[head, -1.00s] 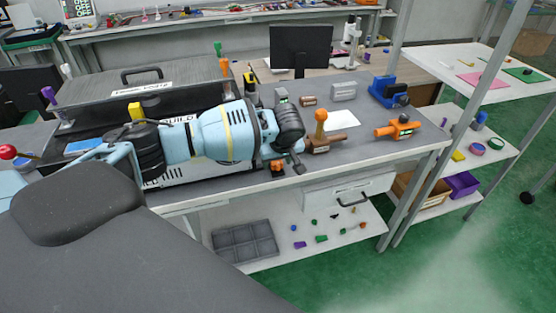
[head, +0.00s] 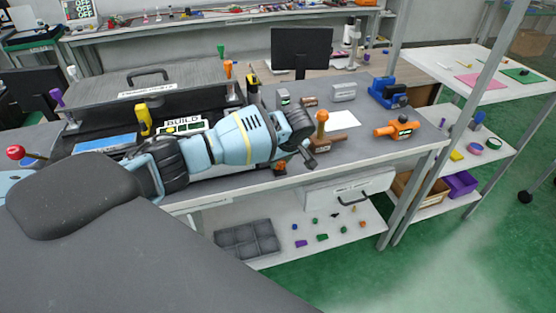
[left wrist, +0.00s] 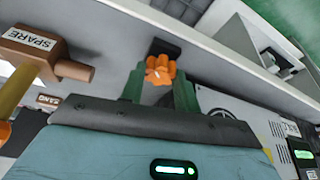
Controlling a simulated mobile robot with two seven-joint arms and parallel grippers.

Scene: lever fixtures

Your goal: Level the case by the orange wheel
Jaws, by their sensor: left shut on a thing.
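The case (head: 190,93) is a long grey and black box on the bench with a handle on top and a "BUILD" panel in front. My arm covers much of its front, and I cannot tell whether it is level. The orange wheel (head: 279,168) sits low at the bench's front edge, partly hidden by my left gripper (head: 288,160). In the left wrist view the lobed orange wheel (left wrist: 160,69) stands between the green fingers of my left gripper (left wrist: 160,86), which is shut on it. My right gripper is not in view.
A brown "SPARE" block with an orange-topped post (head: 322,130) stands close right of my left gripper. An orange fixture (head: 397,128) and a blue device (head: 387,92) lie farther right. A yellow handle (head: 144,120) stands at the case's front.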

